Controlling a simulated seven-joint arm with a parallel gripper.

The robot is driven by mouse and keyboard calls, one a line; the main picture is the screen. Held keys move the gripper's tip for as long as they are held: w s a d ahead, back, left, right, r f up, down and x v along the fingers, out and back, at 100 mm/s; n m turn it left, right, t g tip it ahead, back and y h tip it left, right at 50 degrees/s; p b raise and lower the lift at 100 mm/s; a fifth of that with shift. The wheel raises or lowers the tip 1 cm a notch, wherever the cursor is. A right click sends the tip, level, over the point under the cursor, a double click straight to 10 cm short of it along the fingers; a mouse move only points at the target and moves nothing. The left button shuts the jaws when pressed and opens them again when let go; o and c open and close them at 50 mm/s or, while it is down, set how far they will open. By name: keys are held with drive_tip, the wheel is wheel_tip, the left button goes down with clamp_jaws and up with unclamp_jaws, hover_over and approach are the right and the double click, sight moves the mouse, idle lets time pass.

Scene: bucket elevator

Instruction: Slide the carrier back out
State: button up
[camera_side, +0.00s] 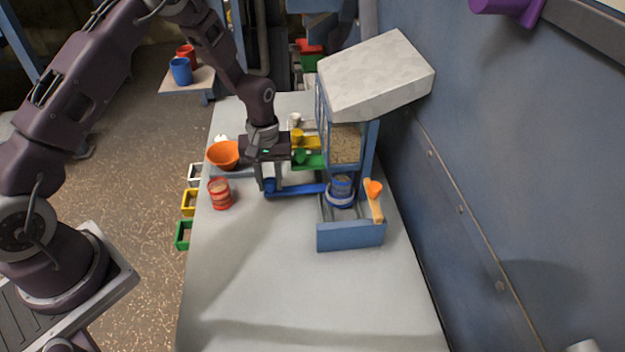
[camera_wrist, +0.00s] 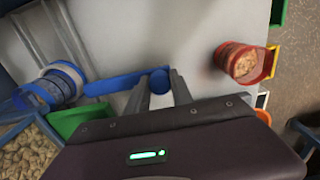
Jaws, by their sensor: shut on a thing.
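The blue carrier has a long flat handle (camera_side: 297,190) with a round knob at its left end. Its ring end (camera_side: 341,200) sits around a blue-banded bucket under the elevator tower, above the open front tray. In the wrist view the handle (camera_wrist: 115,82) runs left to the bucket (camera_wrist: 58,82). My gripper (camera_side: 268,186) is shut on the knob (camera_wrist: 159,80) at the handle's end, with one finger on each side in the wrist view. The bucket's contents are hard to make out.
The elevator (camera_side: 376,75) holds a grain-filled window. The front table (camera_side: 290,290) is clear.

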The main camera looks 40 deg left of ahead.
drive_tip(key=shift+s+d, duration=2.8)
drive_tip(key=shift+s, duration=0.05)
drive_tip(key=shift+w+a, duration=0.1)
drive_tip(key=o, duration=0.9)
drive_tip(key=shift+o, duration=0.2)
wheel_tip(320, 180, up, 12)
drive_tip(key=shift+r, duration=0.15)
